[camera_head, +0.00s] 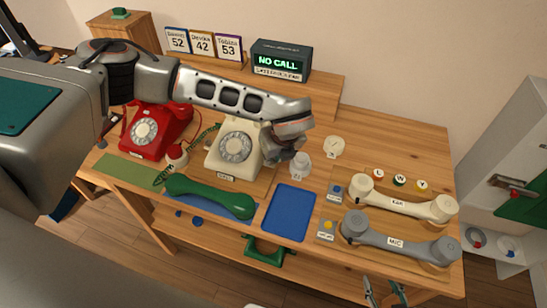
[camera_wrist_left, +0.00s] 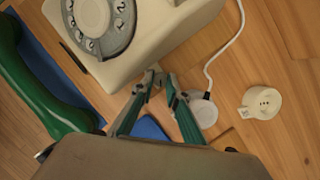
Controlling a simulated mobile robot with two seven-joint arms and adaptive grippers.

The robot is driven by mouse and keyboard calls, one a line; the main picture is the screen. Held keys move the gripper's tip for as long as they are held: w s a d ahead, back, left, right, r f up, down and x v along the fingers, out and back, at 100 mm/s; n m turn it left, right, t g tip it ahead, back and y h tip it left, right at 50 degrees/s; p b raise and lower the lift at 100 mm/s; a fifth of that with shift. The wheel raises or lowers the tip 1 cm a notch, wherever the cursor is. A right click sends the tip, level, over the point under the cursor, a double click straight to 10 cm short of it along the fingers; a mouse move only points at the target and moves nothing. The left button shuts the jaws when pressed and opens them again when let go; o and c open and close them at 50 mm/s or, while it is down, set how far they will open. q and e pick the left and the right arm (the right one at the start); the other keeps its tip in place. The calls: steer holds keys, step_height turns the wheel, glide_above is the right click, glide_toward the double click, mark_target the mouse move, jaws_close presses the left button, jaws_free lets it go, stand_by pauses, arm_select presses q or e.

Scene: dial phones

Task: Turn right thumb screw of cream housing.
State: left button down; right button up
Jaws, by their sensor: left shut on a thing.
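The cream housing (camera_head: 222,158) with its grey dial (camera_head: 235,147) stands mid-table; it also shows at the top of the left wrist view (camera_wrist_left: 150,42). My left gripper (camera_head: 279,152) is at the housing's right side. In the left wrist view its teal fingers (camera_wrist_left: 160,82) close on a small part at the housing's lower edge, which looks like the right thumb screw; the fingertips mostly hide it. My right gripper (camera_head: 384,291) is at the bottom edge of the head view, its fingers apart, away from the housing.
A green handset (camera_head: 210,197) lies in front of the housing, and a red phone (camera_head: 150,128) stands left. A round white piece (camera_head: 300,165) with a cable and a cream cap (camera_head: 334,147) are to the right. A blue mat (camera_head: 289,212) is clear. Cream (camera_head: 400,200) and grey handsets (camera_head: 395,240) lie further right.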

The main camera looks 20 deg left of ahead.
stand_by(0.4)
arm_select(q)
steer(key=c, duration=2)
jaws_free()
steer(key=shift+o, duration=0.2)
steer(key=shift+r, duration=0.15)
steer(key=v, duration=0.8)
